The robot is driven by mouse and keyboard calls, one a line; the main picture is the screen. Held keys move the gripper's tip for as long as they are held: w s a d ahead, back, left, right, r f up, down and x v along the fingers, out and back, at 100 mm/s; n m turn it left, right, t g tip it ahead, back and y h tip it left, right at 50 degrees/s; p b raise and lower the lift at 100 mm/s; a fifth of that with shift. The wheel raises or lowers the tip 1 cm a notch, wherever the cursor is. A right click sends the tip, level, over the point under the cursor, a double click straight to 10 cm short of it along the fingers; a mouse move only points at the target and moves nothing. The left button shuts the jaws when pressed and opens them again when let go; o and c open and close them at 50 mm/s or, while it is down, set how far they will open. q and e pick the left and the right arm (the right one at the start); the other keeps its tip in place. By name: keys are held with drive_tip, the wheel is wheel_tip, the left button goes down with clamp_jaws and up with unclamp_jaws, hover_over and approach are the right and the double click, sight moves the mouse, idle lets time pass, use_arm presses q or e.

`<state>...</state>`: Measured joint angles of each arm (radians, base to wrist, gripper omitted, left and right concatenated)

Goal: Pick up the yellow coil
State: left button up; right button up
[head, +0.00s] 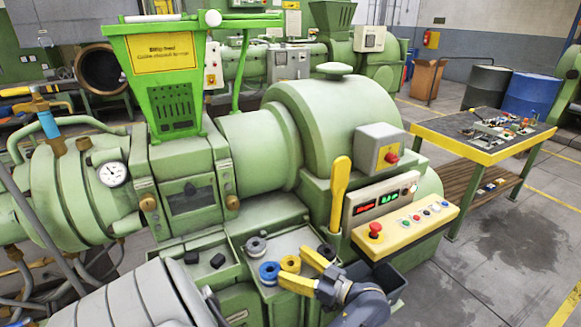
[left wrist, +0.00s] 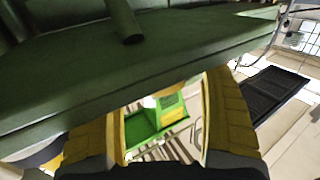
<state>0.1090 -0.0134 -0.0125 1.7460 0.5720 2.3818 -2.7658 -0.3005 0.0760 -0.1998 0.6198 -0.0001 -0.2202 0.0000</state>
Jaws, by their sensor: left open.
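The yellow coil (head: 290,264) lies on the machine's green tray, beside the blue coil (head: 269,273). My left gripper (head: 292,263) comes in from the lower right in the head view, with its two yellow fingers open. The yellow coil shows between the fingertips in that view; I cannot tell whether they touch it or how high they are above the tray. The left wrist view shows the spread yellow fingers (left wrist: 165,100) and green machine parts. I cannot make out the yellow coil there. My right gripper is not in view.
A grey coil (head: 257,247) and a black coil (head: 326,251) lie near the yellow one. Two black blocks (head: 217,261) sit to the left. An upright yellow lever (head: 339,190) and a control panel with a red button (head: 375,229) stand close behind my gripper.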

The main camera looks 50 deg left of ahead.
sight(293, 264)
use_arm(q)
drive_tip(key=c, duration=1.4)
drive_tip(key=shift+o, duration=0.2)
wheel_tip(293, 264, up, 10)
drive_tip(key=shift+r, duration=0.1)
